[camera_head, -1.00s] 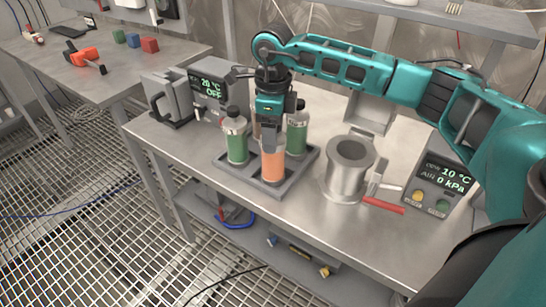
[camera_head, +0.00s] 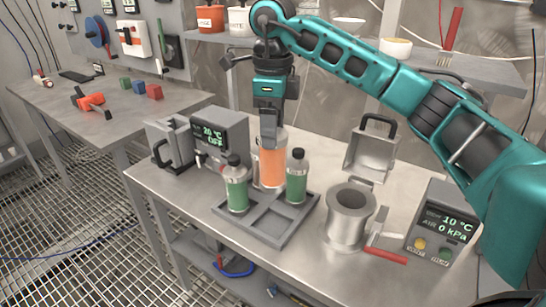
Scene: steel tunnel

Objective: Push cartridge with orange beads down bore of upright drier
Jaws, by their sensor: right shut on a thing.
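My right gripper (camera_head: 268,140) is shut on the top of the cartridge with orange beads (camera_head: 272,167). It holds the cartridge upright, raised over the back part of the grey tray (camera_head: 282,232). Two green-filled cartridges stand in the tray, one at the left (camera_head: 236,190) and one at the right (camera_head: 297,180). Part of another pale container shows behind the orange one, mostly hidden. The upright drier (camera_head: 347,228), a steel cylinder with a dark open bore on top, stands to the right of the tray, apart from the held cartridge. My left gripper is not in view.
A hinged lid with a black handle (camera_head: 371,150) stands open behind the drier. A red-handled lever (camera_head: 385,255) lies at its right front, beside a control box (camera_head: 442,225) reading 10 °C and 0 kPa. A display unit (camera_head: 221,138) stands left. The tray's front cells are empty.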

